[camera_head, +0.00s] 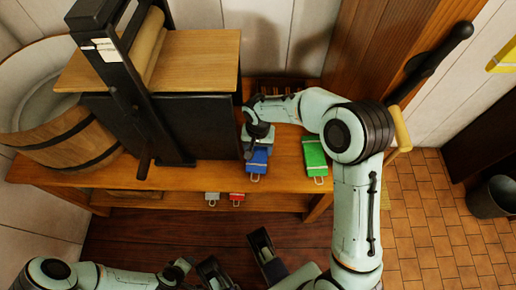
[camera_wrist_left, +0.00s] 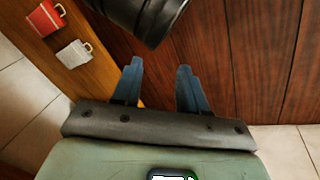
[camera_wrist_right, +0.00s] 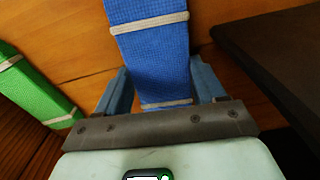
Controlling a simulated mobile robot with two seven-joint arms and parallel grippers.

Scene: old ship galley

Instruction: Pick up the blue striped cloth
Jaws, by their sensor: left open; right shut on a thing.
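The blue striped cloth (camera_head: 258,164) is a folded strip with pale bands. It lies on the wooden counter between the black box of the mangle and a green cloth. My right gripper (camera_head: 257,146) reaches down over its far end. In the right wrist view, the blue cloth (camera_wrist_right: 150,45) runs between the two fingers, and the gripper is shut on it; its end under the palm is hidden. My left gripper (camera_wrist_left: 157,75) is open and empty, low in front of the counter and away from the cloth.
The green cloth (camera_head: 315,155) lies right of the blue one. The mangle's black box (camera_head: 160,125) stands close on the left, with a wooden tub (camera_head: 70,140) beyond. Red (camera_head: 237,197) and white (camera_head: 212,197) pieces sit at the counter's lower front. A dark bucket (camera_head: 493,197) stands far right.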

